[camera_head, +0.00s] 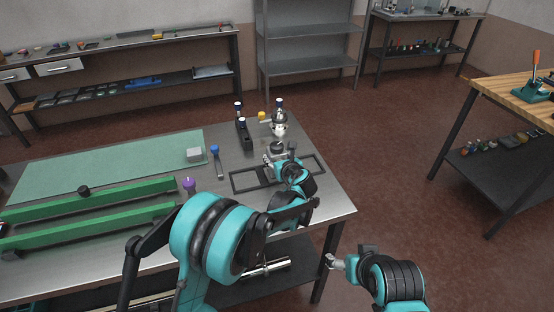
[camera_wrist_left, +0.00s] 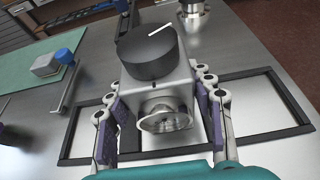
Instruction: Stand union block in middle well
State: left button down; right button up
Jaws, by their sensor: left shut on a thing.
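The union block is a pale grey block with a dark round top and a shiny metal fitting on its near face. It shows large in the left wrist view (camera_wrist_left: 165,84). My left gripper (camera_head: 279,163) is shut on it, with purple finger pads (camera_wrist_left: 160,108) on either side. A flat dark frame (camera_head: 236,191) lies on the steel table; its rails also show in the left wrist view (camera_wrist_left: 285,132). The block is over the frame's middle part, which it and the gripper hide; I cannot tell whether it touches the bottom. My right gripper (camera_head: 335,262) is off the table's front right.
A chrome fitting (camera_head: 280,117) and a black holder with bottles (camera_head: 243,133) stand behind the frame. A grey block (camera_head: 194,155) and a blue-capped tool (camera_head: 216,160) lie left. Green rails (camera_head: 90,203) cross the table's left side. The right table corner is clear.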

pick_arm(q)
jog(key=c, duration=0.6)
grip_release()
jog(key=shift+f, duration=0.1)
